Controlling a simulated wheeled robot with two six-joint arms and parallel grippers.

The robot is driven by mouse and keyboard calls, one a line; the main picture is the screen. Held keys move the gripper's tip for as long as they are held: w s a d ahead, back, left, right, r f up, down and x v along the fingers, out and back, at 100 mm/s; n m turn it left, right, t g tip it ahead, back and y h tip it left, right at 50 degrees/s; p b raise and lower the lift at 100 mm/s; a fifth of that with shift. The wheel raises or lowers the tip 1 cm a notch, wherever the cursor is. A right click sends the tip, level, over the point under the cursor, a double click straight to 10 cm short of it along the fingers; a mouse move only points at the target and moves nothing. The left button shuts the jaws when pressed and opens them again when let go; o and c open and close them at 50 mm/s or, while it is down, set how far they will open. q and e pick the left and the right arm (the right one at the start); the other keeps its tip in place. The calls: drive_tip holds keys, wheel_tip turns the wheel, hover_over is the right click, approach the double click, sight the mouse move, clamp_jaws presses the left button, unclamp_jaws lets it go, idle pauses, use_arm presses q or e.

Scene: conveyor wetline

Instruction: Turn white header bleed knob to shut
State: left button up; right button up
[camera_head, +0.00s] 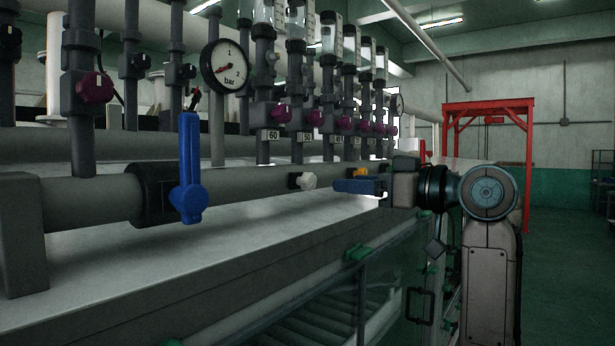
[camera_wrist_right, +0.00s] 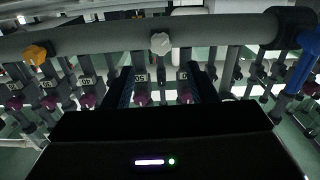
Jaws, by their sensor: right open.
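The white header bleed knob (camera_head: 308,181) sits on the front of the grey horizontal header pipe (camera_head: 92,200), right of the big blue lever. It also shows in the right wrist view (camera_wrist_right: 160,43), near the top middle. My right gripper (camera_head: 342,186) comes in from the right, with its blue fingers a short way right of the knob in the head view. In the right wrist view the gripper (camera_wrist_right: 162,82) is open and empty, and the knob appears beyond and between its fingers, apart from them. My left gripper is not in view.
A blue lever valve (camera_head: 188,170) hangs on the header left of the knob. An orange knob (camera_wrist_right: 36,54) is on the same pipe. Several purple knobs (camera_head: 283,113) and a pressure gauge (camera_head: 224,66) stand above. Clear green floor (camera_head: 570,250) lies to the right.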

sight(313, 181)
drive_tip(key=p+x, duration=0.3)
drive_tip(key=x, duration=0.5)
drive_tip(key=shift+a, duration=0.35)
drive_tip(key=shift+w+a+p, duration=0.2)
drive_tip(key=shift+w+p, duration=0.05)
drive_tip(key=shift+p, duration=0.05)
drive_tip(key=shift+w, duration=0.1)
drive_tip(key=shift+a, duration=0.15)
drive_tip(key=c, duration=1)
